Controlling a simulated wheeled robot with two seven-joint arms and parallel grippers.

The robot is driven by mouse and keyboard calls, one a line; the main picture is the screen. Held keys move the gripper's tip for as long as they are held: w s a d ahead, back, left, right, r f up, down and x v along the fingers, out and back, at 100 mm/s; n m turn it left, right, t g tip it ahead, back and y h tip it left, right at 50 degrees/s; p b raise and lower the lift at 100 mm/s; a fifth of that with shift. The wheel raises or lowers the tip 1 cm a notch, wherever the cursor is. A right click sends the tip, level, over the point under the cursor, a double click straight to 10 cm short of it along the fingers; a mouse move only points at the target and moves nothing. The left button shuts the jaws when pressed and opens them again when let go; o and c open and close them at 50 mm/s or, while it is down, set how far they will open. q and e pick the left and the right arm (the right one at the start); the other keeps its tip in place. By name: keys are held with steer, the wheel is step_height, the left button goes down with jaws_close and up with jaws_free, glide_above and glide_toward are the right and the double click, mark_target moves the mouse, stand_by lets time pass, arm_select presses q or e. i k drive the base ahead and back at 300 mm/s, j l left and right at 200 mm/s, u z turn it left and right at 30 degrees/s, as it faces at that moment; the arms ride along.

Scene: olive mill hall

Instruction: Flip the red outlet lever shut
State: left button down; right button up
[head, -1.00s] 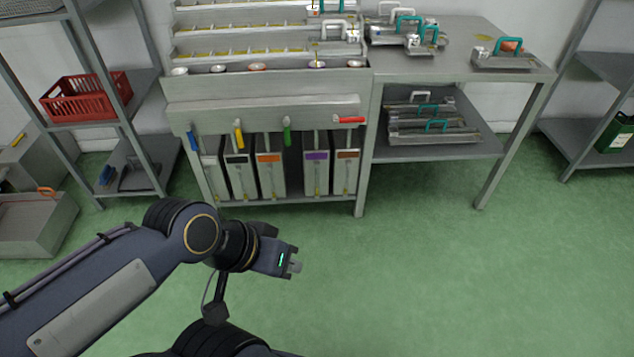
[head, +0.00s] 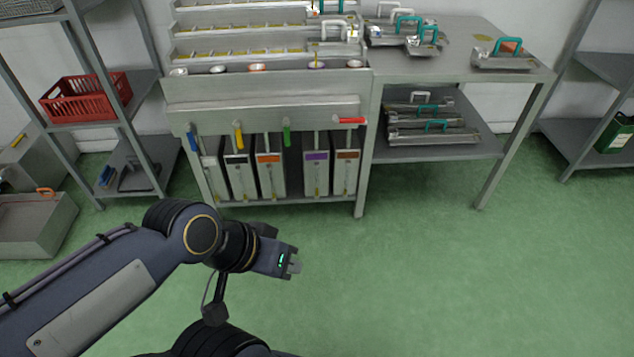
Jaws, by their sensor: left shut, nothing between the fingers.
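The red outlet lever (head: 349,120) is at the right end of the steel trough front (head: 265,112). It lies level, pointing sideways, while the blue lever (head: 192,141), yellow lever (head: 239,136) and green lever (head: 287,135) hang down. My left gripper (head: 294,267) is shut and empty, low over the green floor in front of the bench, well below and nearer than the red lever. It touches nothing. My right gripper is not in view.
Several tins with coloured labels (head: 317,178) stand under the levers. A steel table (head: 460,72) with lidded trays adjoins at right. A shelf with a red crate (head: 85,97) stands at left, and another shelf at right. The floor in front is clear.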

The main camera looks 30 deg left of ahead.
mark_target(335, 120)
steer(key=i+j+z, duration=0.35)
steer(key=i+j, duration=0.15)
steer(key=j, duration=0.2)
steer(key=i+j+z, duration=0.2)
steer(key=j, duration=0.2)
